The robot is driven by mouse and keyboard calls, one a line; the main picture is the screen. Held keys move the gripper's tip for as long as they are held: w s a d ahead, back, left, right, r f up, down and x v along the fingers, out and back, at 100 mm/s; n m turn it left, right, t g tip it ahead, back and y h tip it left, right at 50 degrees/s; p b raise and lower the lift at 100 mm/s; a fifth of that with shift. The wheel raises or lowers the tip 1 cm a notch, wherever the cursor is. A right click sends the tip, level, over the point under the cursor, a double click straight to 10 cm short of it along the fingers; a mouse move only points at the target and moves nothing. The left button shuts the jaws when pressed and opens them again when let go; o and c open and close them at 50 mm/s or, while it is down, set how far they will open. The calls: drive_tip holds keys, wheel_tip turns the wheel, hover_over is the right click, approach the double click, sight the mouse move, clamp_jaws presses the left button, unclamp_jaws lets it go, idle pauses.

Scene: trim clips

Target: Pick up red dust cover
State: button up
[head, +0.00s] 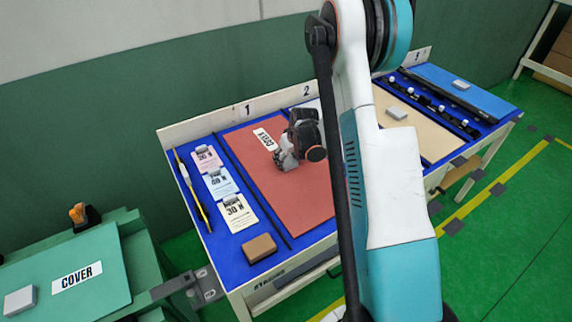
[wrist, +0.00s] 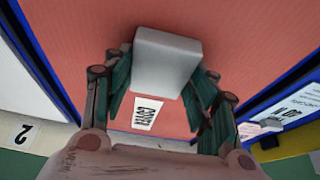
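The red dust cover (head: 290,190) is a flat red panel lying on the blue worktop, with a white COVER label (head: 267,139). It fills most of the wrist view (wrist: 245,45). A light grey block (wrist: 167,62) is on the red cover; in the head view my gripper hides it. My gripper (head: 286,161) is over the upper middle of the panel. In the wrist view its fingers (wrist: 163,82) stand on both sides of the grey block, with small gaps visible. I cannot tell how far down the sides they reach.
Tags (head: 221,184) and a brown block (head: 260,248) lie left of the red cover. A beige panel (head: 420,127) and a blue panel (head: 470,95) with grey blocks lie right. A green COVER panel (head: 90,250) is at lower left. My arm hides part of the table.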

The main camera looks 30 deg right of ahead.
drive_tip(key=c, duration=0.5)
